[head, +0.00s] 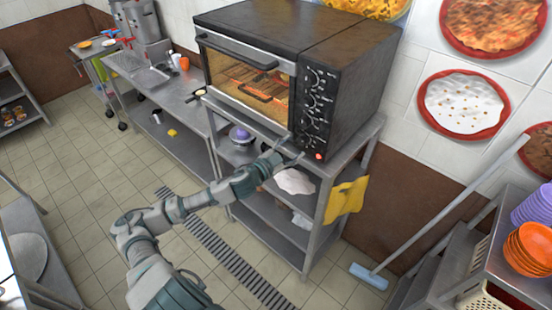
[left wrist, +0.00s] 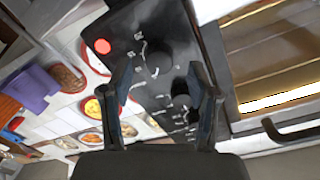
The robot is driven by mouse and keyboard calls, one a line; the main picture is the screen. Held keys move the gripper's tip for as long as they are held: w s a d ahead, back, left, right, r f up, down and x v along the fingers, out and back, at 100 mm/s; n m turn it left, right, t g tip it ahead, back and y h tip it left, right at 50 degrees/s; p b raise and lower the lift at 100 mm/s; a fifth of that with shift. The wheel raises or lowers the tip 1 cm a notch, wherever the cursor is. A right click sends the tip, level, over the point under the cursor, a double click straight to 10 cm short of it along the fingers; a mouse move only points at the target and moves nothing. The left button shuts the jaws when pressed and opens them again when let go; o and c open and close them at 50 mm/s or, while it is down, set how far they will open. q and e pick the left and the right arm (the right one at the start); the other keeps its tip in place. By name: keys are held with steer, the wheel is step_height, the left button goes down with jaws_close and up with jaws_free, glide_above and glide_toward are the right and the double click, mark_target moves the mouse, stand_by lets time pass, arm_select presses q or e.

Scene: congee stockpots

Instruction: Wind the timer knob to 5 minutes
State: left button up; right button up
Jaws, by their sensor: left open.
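A black oven (head: 350,85) stands on a metal shelf unit. Its control panel (head: 317,85) carries a column of dark knobs with white markings and a red button at the bottom. Which knob is the timer, and what it reads, I cannot tell. My left gripper (head: 294,149) is open and empty at the lower end of the panel. In the left wrist view my left gripper (left wrist: 160,76) has a dark knob (left wrist: 158,58) ahead, between its spread fingertips. Another knob (left wrist: 185,92) lies near the right finger. Contact is not clear. My right gripper is out of view.
The oven door (head: 245,80) with its handle is left of the panel. A yellow cloth (head: 346,200) hangs on the shelf unit's side. A long-handled squeegee (head: 369,276) leans at the right. Tiled floor is open in front.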

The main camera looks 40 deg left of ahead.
arm_select(q)
steer(key=s+a, duration=0.1)
steer(key=s, duration=0.8)
steer(key=shift+a+r, duration=0.1)
steer(key=shift+a, duration=0.05)
stand_by(0.4)
